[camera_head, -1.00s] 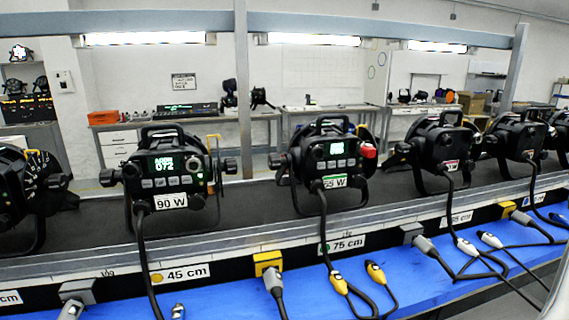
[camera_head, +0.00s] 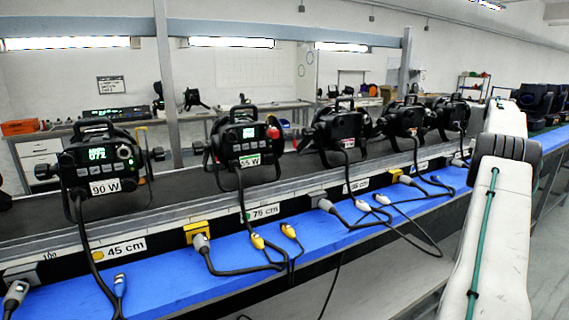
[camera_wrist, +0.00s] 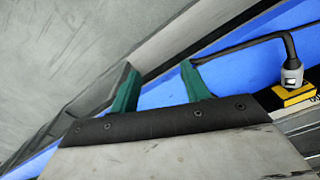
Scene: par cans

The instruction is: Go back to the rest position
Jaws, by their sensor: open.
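My gripper (camera_wrist: 160,88) shows in the wrist view with its two green fingers apart and nothing between them. Beyond the fingers are the blue shelf strip (camera_wrist: 228,65) and a grey surface at the left. A grey cable plug stands over a yellow socket (camera_wrist: 292,95) at the right of that view, apart from the fingers. In the head view my white arm reaches in at the right; the gripper itself is out of that view.
Several black par cans, one marked 90 W (camera_head: 98,165) and one marked 55 W (camera_head: 243,145), stand along a dark bench (camera_head: 185,190). Cables with plugs lie on the blue shelf (camera_head: 180,278) below. A grey post (camera_head: 168,80) rises behind.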

